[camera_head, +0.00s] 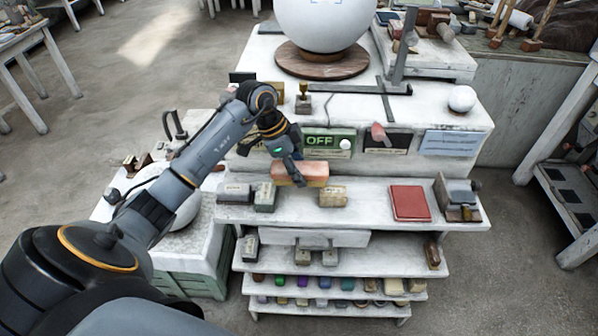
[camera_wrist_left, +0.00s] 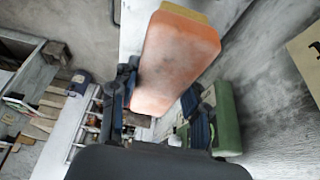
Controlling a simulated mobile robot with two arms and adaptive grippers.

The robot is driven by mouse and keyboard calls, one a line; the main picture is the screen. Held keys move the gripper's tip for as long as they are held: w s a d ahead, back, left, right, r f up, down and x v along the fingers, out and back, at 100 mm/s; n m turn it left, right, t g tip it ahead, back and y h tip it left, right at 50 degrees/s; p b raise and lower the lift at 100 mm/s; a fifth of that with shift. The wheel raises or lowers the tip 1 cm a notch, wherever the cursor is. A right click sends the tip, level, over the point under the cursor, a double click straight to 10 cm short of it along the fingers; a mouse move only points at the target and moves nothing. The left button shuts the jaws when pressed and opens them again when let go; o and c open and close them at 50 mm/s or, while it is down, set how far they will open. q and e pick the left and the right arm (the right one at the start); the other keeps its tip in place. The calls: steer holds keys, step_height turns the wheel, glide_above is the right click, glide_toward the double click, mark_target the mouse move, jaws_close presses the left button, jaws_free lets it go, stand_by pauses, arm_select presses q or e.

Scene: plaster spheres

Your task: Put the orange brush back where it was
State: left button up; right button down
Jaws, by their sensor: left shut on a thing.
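My right gripper is not in view.
A red book (camera_head: 409,203) lies farther right. A green OFF sign (camera_head: 322,141) is behind. The shelf is bare between the tan block and the book.

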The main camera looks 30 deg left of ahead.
arm_select(q)
steer(key=shift+f+p, duration=0.35)
steer(key=shift+f, duration=0.55)
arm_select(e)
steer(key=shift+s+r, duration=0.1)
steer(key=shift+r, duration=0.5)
arm_select(q)
steer(key=shift+f, duration=0.1)
steer(key=shift+f, duration=0.4)
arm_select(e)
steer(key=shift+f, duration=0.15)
arm_select(q)
steer(key=o, duration=1.2)
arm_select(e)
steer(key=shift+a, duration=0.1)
arm_select(q)
steer(key=shift+r, duration=0.3)
steer(key=b+v, duration=0.2)
steer(key=v, duration=1)
steer(key=shift+d+r+b, duration=0.15)
steer(key=shift+r+b, duration=0.05)
steer(key=shift+b, duration=0.2)
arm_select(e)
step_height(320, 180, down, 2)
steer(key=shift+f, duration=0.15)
